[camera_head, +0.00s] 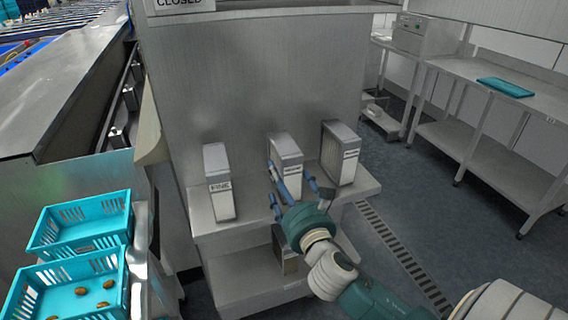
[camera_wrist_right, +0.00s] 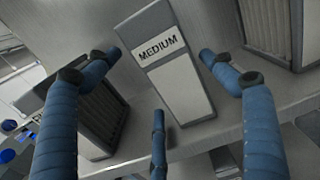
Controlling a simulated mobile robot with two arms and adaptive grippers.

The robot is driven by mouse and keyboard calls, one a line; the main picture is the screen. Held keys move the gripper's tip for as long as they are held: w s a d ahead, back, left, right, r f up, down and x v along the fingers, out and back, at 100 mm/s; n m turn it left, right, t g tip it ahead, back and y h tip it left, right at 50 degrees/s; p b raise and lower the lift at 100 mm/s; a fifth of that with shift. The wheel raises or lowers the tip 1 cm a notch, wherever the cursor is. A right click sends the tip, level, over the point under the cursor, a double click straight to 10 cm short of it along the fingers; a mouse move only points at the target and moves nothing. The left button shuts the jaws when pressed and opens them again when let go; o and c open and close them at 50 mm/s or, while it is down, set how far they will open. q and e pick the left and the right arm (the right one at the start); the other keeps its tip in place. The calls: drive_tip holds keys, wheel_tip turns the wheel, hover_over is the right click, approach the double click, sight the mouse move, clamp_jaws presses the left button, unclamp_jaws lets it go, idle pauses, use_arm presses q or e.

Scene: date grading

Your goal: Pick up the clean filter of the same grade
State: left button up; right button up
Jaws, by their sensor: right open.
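Three boxy filters stand upright in a row on the upper shelf (camera_head: 254,222). The left filter (camera_head: 218,182) has a label that seems to read FINE. The middle filter (camera_head: 286,150) reads MEDIUM in the right wrist view (camera_wrist_right: 175,80). The right filter (camera_head: 341,152) has a label too small to read. My right gripper (camera_head: 290,186) is open in front of the middle filter. In the wrist view its fingers (camera_wrist_right: 160,62) spread to both sides of that filter, with a third finger below; it is not gripped. Another filter (camera_head: 287,256) on the lower shelf is partly hidden by my right gripper.
Blue-green crates (camera_head: 84,222), one with several dates, stand at the lower left beside a metal machine (camera_head: 70,85). A steel bench (camera_head: 500,92) with a teal item (camera_head: 506,87) is at the right. Grey floor (camera_head: 405,190) is free between shelf and bench.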

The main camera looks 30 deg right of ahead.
drive_tip(key=shift+w+d+f, duration=0.1)
drive_tip(key=shift+w+d, duration=0.15)
drive_tip(key=shift+w, duration=0.4)
drive_tip(key=x, duration=0.1)
drive_tip(key=p+x, duration=0.1)
drive_tip(key=x, duration=0.1)
drive_tip(key=shift+w+d+f+p, duration=0.2)
drive_tip(key=shift+d+p, duration=0.1)
drive_tip(key=shift+d, duration=0.1)
drive_tip(key=shift+w+d+f, duration=0.1)
drive_tip(key=shift+w+f, duration=0.05)
drive_tip(key=shift+w, duration=0.4)
drive_tip(key=shift+s, duration=0.1)
drive_tip(key=c, duration=1.2)
use_arm(q)
drive_tip(key=shift+w+r, duration=0.2)
drive_tip(key=shift+r, duration=0.3)
drive_tip(key=shift+w+r, duration=0.2)
drive_tip(key=shift+r, duration=0.25)
use_arm(e)
drive_tip(key=shift+c, duration=1)
